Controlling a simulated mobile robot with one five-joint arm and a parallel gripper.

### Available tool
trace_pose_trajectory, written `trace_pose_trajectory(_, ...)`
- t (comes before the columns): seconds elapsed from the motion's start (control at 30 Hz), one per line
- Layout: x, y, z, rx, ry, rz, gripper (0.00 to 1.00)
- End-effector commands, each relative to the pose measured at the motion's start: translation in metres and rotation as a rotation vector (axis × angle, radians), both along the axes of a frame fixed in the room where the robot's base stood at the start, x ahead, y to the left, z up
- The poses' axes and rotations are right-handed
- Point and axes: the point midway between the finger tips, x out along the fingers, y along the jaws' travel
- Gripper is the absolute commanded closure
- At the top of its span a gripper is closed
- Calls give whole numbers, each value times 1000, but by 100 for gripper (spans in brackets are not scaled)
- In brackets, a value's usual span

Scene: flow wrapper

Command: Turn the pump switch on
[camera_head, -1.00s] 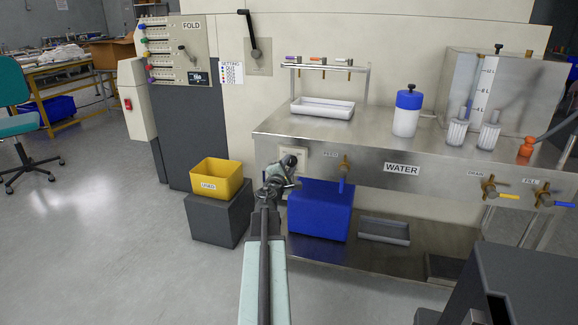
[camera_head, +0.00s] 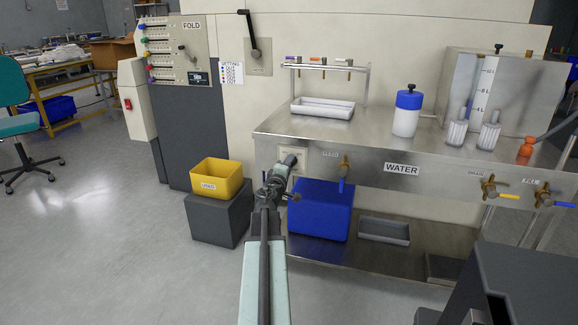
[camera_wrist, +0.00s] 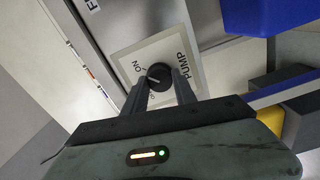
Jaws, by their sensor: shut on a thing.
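The pump switch is a round black knob (camera_wrist: 159,74) on a pale plate (camera_wrist: 176,48) marked PUMP and ON in the wrist view. Another mark below the knob is partly hidden by a finger. My gripper (camera_wrist: 160,80) has its two dark fingers on either side of the knob and is shut on it. In the head view my gripper (camera_head: 288,161) reaches the switch plate (camera_head: 301,153) on the steel front, left of the valve with the blue handle. The knob itself is hidden there behind my gripper.
A blue bin (camera_head: 320,212) stands below and right of the switch. A yellow bin (camera_head: 219,180) sits on a dark block to the left. The steel counter (camera_head: 375,135) juts out above the switch. Open floor lies to the left.

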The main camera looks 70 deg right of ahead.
Motion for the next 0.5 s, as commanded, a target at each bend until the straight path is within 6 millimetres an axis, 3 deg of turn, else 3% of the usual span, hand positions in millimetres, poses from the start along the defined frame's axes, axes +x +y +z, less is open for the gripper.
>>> trace_pose_trajectory(0.43, -2, 1, -1, 1, -12, -4, 100)
trace_pose_trajectory(0.47, -2, 1, -1, 1, -12, -4, 62)
trace_pose_trajectory(0.5, -2, 1, -1, 1, -12, -4, 50)
